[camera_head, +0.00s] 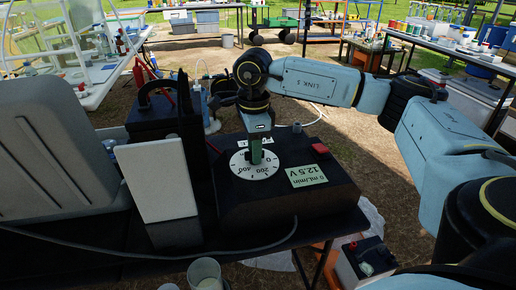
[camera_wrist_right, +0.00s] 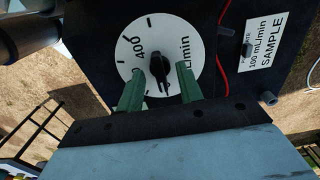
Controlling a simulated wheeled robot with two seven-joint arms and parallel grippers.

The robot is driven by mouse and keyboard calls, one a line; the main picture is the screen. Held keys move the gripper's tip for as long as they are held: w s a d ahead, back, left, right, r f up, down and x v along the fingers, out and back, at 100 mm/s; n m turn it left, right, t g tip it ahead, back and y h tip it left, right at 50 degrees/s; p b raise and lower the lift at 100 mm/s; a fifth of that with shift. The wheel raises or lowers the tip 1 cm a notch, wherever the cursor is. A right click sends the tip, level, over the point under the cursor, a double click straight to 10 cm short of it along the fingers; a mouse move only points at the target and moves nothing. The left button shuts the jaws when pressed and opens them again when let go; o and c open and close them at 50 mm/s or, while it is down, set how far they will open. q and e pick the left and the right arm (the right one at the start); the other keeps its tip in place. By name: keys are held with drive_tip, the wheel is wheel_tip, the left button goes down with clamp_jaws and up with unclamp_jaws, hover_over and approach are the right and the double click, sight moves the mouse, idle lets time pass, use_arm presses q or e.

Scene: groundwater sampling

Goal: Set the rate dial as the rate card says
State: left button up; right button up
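The rate dial (camera_head: 243,172) is a white disc with marks 0, 200 and 400 on top of a black pump box (camera_head: 240,205). In the right wrist view the dial (camera_wrist_right: 140,30) has a black knob (camera_wrist_right: 160,66) at its centre. My right gripper (camera_head: 256,157) is over the dial; in its wrist view the green fingers (camera_wrist_right: 159,72) are apart on both sides of the knob, and I cannot tell whether they touch it. The rate card (camera_wrist_right: 262,42) reads 100 mL/min, SAMPLE. A green display (camera_head: 306,175) reads 0 mL/min, 12.5 V. My left gripper is out of view.
A red button (camera_head: 321,150) sits on the box's right side. A blank white panel (camera_head: 157,182) and a grey case (camera_head: 55,150) stand to the left. A clear cup (camera_head: 205,273) is below the front edge. A red wire (camera_wrist_right: 222,65) runs near the dial.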

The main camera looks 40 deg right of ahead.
clamp_jaws()
drive_tip(key=m+p, duration=0.1)
drive_tip(key=m, duration=0.3)
drive_tip(key=shift+r+p, duration=0.1)
drive_tip(key=shift+p, duration=0.25)
drive_tip(key=m, duration=0.3)
drive_tip(key=shift+p, duration=0.35)
unclamp_jaws()
wheel_tip(320, 180, up, 13)
drive_tip(key=p, duration=0.3)
drive_tip(key=shift+r, duration=0.1)
